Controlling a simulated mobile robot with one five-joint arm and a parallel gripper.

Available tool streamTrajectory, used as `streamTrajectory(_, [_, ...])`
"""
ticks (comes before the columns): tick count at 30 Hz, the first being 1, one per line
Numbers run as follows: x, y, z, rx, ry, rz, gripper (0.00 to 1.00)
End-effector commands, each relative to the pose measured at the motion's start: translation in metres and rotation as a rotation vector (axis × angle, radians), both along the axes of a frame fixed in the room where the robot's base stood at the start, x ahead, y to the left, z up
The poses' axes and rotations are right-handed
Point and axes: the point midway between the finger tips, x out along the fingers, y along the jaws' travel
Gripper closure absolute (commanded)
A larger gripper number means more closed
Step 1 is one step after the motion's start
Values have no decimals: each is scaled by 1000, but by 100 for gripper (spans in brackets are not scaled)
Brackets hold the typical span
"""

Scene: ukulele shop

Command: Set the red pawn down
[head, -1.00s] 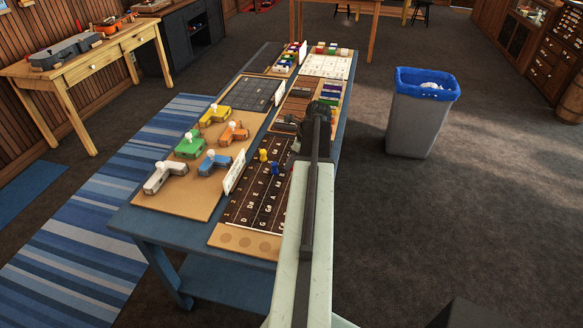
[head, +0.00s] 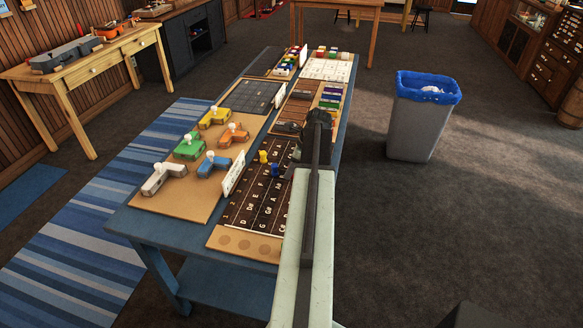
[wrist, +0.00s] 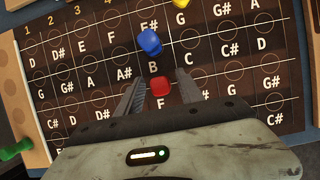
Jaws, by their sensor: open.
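The red pawn (wrist: 160,87) shows in the wrist view between the two fingers of my gripper (wrist: 160,76). The fingers are open, with a gap on each side of the pawn. It appears to stand on the dark lettered fretboard (wrist: 85,85), just below the B cell; exact contact is hard to tell from above. A blue pawn (wrist: 150,42) stands beyond it, and a yellow pawn (wrist: 182,2) is cut by the top edge. In the head view my arm hides the red pawn; the blue pawn (head: 273,169) and yellow pawn (head: 262,157) show left of it.
A green piece (wrist: 15,149) lies left of the board in the wrist view. On the blue table (head: 150,222), a tan board (head: 195,207) with several coloured blocks lies left of the fretboard. A grey bin (head: 412,130) stands right; the floor there is clear.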

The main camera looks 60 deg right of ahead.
Motion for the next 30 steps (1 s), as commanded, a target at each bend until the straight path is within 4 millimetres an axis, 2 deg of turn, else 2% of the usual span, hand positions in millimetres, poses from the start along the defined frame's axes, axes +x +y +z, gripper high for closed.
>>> streamTrajectory(5, [-6,-2,24,0,0,0,56])
streamTrajectory(15, [-33,-11,97,1,0,-1,56])
streamTrajectory(18, [-40,-13,110,0,0,-1,56])
streamTrajectory(30, [-43,-14,112,0,0,2,56])
